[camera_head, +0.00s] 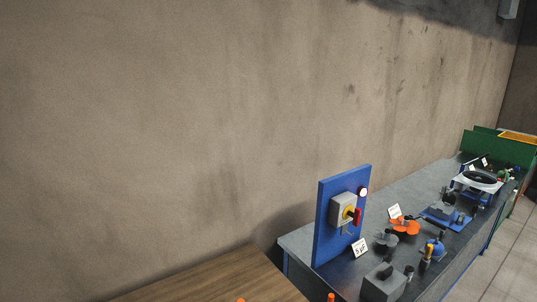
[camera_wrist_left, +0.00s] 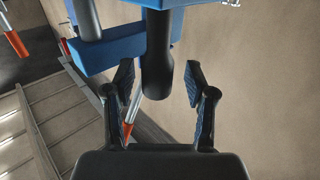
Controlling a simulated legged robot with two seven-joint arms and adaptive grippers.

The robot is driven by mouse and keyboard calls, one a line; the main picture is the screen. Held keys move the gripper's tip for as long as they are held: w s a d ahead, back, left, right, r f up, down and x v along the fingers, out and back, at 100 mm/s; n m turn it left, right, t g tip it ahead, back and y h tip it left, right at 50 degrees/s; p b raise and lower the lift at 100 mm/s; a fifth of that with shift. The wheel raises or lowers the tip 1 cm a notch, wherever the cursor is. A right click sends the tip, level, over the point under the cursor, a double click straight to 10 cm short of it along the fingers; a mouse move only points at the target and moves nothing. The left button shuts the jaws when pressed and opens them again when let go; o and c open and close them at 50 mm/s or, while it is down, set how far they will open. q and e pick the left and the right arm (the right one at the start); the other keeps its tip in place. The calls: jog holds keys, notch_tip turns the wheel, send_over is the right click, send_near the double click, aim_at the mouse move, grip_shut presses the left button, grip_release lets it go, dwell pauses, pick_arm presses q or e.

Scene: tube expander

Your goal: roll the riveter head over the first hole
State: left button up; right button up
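In the left wrist view my left gripper (camera_wrist_left: 158,82) is open, its two dark fingers spread apart. A black round-ended handle or rod (camera_wrist_left: 157,70) hangs from a blue machine part (camera_wrist_left: 108,47) between the fingers, with a visible gap on each side. Whether this blue and black machine is the riveter, I cannot tell. The riveter head and the first hole cannot be made out in either view. Neither gripper shows in the head view, and my right gripper is in no frame.
In the head view a blue panel (camera_head: 328,228) with a grey switch box (camera_head: 342,209) stands on a grey bench (camera_head: 300,241) holding several tools. A wooden tabletop (camera_head: 225,280) lies in front. Orange-tipped rods (camera_wrist_left: 15,42) show in the wrist view.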

pick_arm(q)
jog(key=shift+s, duration=0.5)
jog(key=s+a, duration=0.1)
jog(key=s, duration=0.5)
jog(key=shift+p, duration=0.3)
jog(key=shift+w, duration=0.1)
